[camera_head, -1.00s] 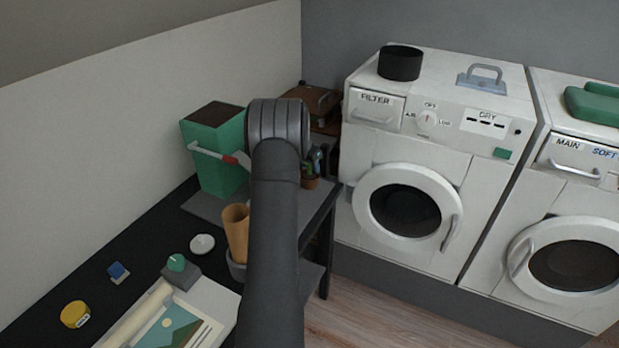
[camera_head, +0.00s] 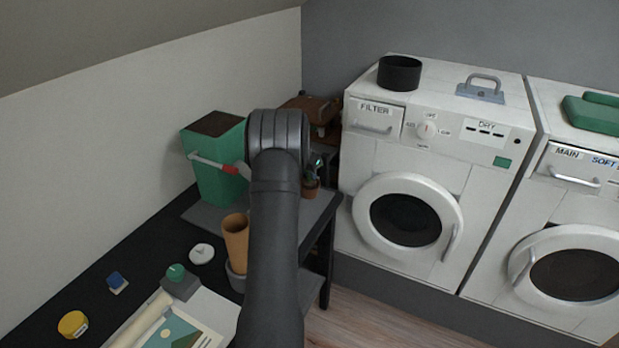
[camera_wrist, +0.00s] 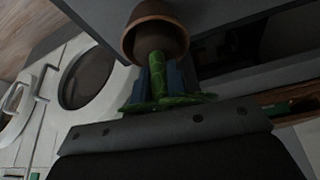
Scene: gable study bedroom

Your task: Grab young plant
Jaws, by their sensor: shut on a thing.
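The young plant is green, in a small terracotta pot. In the wrist view its green stem (camera_wrist: 158,78) stands between my gripper's two blue-grey fingers (camera_wrist: 160,80), which are shut on it, and its leaves spread close to the gripper body. The pot (camera_wrist: 155,30) is at the far end of the stem, its rim towards my gripper. In the head view the pot (camera_head: 311,188) shows at the right end of the dark desk, just right of my arm, which hides part of the plant. I cannot tell whether the pot touches the desk.
A green bin-like box (camera_head: 215,160) with a red-and-white handle stands left of my arm. An orange cup (camera_head: 236,240) and a white round dish (camera_head: 201,254) are nearer. A white dryer (camera_head: 400,180) stands right of the desk, with a black pot (camera_head: 399,73) on top.

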